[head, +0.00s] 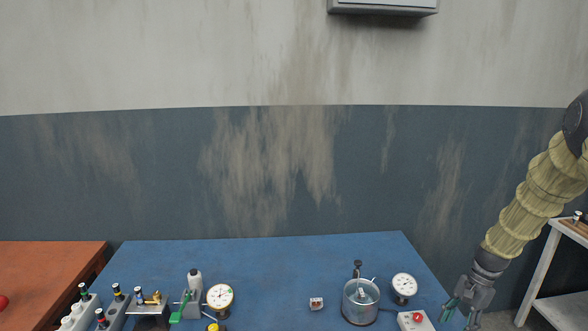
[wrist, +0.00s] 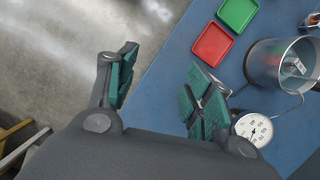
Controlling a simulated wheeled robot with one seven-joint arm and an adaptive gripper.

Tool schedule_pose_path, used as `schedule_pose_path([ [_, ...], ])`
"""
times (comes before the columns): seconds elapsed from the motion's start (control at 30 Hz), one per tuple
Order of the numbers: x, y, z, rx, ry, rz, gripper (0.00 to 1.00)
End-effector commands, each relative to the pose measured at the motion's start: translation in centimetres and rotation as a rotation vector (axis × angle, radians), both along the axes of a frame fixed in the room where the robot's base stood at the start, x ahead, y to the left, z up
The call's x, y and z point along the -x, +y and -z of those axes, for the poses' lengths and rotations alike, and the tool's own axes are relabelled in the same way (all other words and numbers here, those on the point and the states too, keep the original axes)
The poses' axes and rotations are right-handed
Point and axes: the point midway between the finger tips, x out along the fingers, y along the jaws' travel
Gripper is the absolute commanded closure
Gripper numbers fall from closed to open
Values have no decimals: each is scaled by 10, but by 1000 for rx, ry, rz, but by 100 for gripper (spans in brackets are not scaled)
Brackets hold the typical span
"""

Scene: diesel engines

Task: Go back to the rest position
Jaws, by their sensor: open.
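My gripper (head: 464,300) hangs at the right edge of the blue table in the head view, pointing down, with the arm in its yellowish sleeve coming from the upper right. In the wrist view my gripper (wrist: 160,84) is open, its green-padded fingers wide apart with nothing between them. The left finger is seen over the grey floor and the right finger over the blue table (wrist: 190,45). The right finger appears close to a round white dial gauge (wrist: 254,129); whether they touch cannot be told.
A metal pot (head: 360,302) stands by a dial gauge (head: 404,286) and a red-button box (head: 415,320). Red (wrist: 212,45) and green (wrist: 238,13) trays lie near the table edge. Instruments, including another gauge (head: 220,297), line the left. A white-framed shelf (head: 545,262) stands right.

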Motion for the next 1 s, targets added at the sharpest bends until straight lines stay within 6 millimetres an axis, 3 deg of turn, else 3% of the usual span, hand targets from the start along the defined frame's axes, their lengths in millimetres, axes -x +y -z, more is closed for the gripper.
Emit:
schedule_pose_path([
  [0.17,23,21,57,48,-9,-83,49],
  [0.37,73,57,147,122,-31,-247,49],
  [0.5,120,85,207,168,-57,-392,49],
  [0.7,199,128,279,207,-101,-619,49],
  [0.9,283,171,327,210,-161,-849,49],
  [1.0,323,191,341,201,-195,-953,49],
])
